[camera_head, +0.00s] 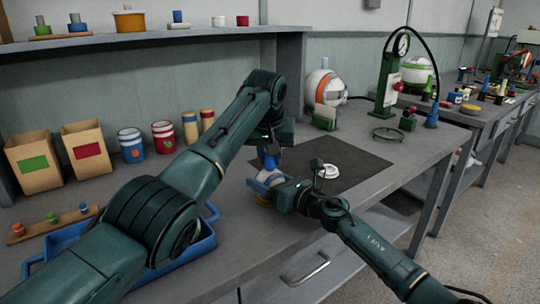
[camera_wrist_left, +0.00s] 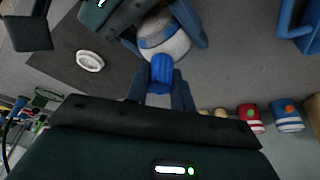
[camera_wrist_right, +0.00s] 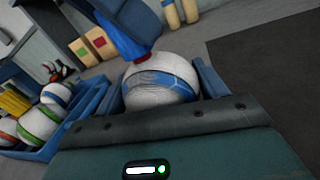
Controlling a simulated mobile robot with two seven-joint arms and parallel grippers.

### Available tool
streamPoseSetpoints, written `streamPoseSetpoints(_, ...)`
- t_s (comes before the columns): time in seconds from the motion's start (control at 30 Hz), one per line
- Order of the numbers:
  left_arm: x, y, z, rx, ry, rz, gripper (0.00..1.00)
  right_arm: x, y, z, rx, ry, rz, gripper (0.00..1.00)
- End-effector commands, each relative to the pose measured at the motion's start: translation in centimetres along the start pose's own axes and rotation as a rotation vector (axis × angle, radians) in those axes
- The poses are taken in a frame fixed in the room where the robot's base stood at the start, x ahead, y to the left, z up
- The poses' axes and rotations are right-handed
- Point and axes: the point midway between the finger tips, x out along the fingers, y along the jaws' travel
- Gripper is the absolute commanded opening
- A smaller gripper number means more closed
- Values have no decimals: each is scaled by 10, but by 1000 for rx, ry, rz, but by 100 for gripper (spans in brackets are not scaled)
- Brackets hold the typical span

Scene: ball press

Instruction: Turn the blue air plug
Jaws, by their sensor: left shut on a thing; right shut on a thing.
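A white ball with a blue band (camera_wrist_right: 160,82) is held between the fingers of my right gripper (camera_wrist_right: 162,88), as the right wrist view shows. The same ball shows in the left wrist view (camera_wrist_left: 165,40) and partly in the head view (camera_head: 266,179), low over the table. The blue air plug (camera_wrist_left: 162,70) sticks out from the ball. My left gripper (camera_wrist_left: 160,84) is shut on the plug, with a finger on either side of it. In the head view my left gripper (camera_head: 269,158) is directly above the ball, and my arms hide part of it.
A dark mat (camera_head: 350,172) with a white ring-shaped piece (camera_head: 328,171) lies to the right. A green pump stand with gauge (camera_head: 388,85) and an orange-striped ball (camera_head: 325,88) stand behind. A blue tray with several balls (camera_wrist_right: 85,125) is on the left side of the table.

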Motion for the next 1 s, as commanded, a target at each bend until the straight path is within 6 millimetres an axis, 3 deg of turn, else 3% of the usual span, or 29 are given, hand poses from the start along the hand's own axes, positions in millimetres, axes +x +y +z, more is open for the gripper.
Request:
streamPoseSetpoints(0.6,-2,-1,-2,510,3,211,1,0,1,-2,-1,3,1,48)
streamPoseSetpoints(1.0,-2,-1,-2,688,6,284,1,0,0,-3,-1,5,1,48)
